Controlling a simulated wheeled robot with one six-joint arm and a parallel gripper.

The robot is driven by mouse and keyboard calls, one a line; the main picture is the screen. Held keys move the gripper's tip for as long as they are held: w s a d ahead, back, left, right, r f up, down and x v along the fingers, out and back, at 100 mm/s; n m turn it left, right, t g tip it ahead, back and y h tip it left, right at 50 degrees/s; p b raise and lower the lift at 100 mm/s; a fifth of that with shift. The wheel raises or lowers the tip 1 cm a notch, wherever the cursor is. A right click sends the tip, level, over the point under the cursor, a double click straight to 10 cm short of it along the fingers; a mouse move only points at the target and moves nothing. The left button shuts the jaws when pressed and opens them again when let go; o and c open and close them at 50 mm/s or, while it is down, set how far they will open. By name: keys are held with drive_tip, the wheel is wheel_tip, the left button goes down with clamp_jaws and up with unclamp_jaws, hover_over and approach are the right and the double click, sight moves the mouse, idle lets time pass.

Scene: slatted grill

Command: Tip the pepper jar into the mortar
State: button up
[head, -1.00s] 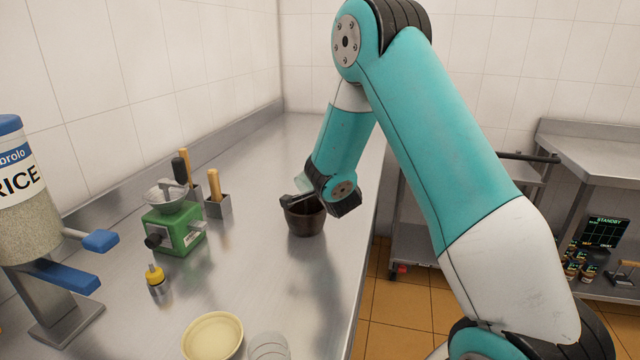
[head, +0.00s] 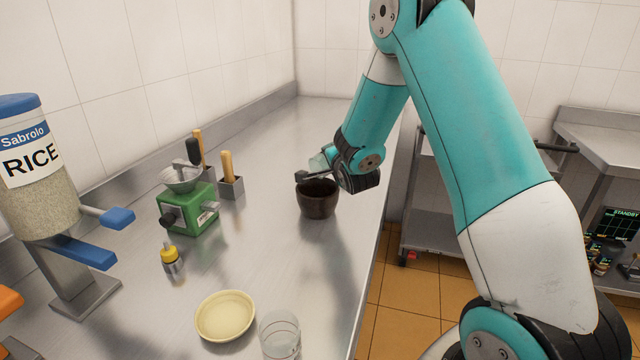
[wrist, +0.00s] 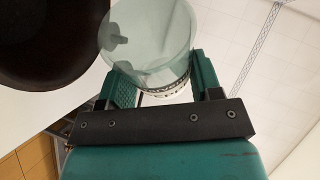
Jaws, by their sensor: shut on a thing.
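The mortar (head: 318,204) is a dark brown bowl standing upright on the steel counter. My gripper (head: 312,174) is just above its rim in the head view. In the wrist view my gripper (wrist: 155,88) is shut on a clear, pale jar (wrist: 150,35), with one teal finger on each side. The jar shows in the head view as a small pale shape (head: 323,158), partly hidden by the gripper and tilted over or beside the mortar's far rim. The mortar's dark side fills the wrist view's upper left (wrist: 45,35). I cannot make out pepper in the jar.
A green grinder (head: 187,209), utensil holders (head: 231,188) and a small yellow-topped bottle (head: 171,259) stand to the left. A rice dispenser (head: 35,170) is at far left. A cream bowl (head: 225,316) and a glass (head: 281,335) are in front. Counter behind the mortar is clear.

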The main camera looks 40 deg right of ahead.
drive_tip(key=shift+d+f+m+g+y+p, duration=0.15)
drive_tip(key=shift+d+m+g+y+p, duration=0.2)
drive_tip(key=shift+m, duration=0.25)
drive_tip(key=shift+d+m+y+p, duration=0.1)
drive_tip(key=shift+m+y+p, duration=0.2)
drive_tip(key=shift+p, duration=0.1)
drive_tip(key=shift+d+m+g+y+p, duration=0.25)
drive_tip(key=shift+d+m+y+p, duration=0.15)
drive_tip(key=shift+m+y+p, duration=0.45)
drive_tip(key=shift+w+f+m+y, duration=0.1)
drive_tip(key=shift+f+m+y, duration=0.1)
drive_tip(key=shift+m+y, duration=0.3)
